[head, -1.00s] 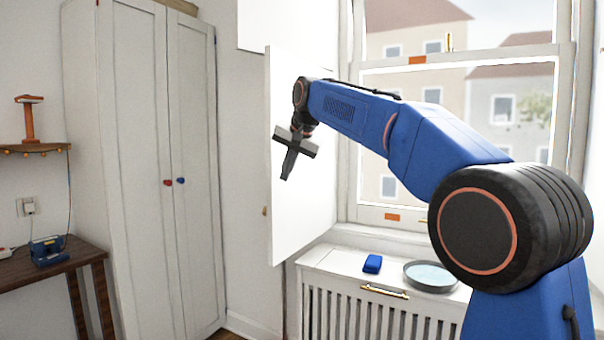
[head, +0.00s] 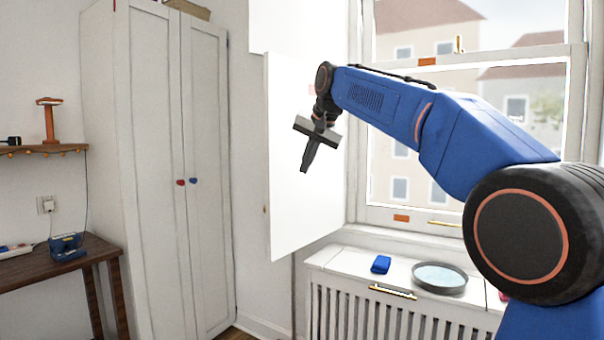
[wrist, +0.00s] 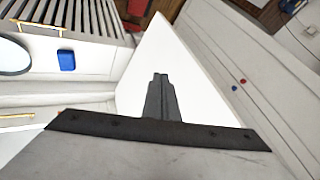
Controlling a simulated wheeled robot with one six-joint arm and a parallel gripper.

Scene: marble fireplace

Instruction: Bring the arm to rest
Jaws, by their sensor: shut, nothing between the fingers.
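My gripper (head: 305,165) hangs in the air at the end of my blue arm, pointing down and slightly left. Its two dark fingers are together with nothing between them. In the head view it is in front of a white open panel (head: 290,215) beside the window. In the wrist view the shut fingers (wrist: 157,80) show against the same white panel (wrist: 190,70). No contact with the panel can be made out.
A radiator cover (head: 335,262) under the window holds a blue object (head: 381,264) and a round grey dish (head: 440,278). A tall white wardrobe (head: 150,150) stands left. A wooden table (head: 60,262) and a shelf (head: 45,149) are at far left.

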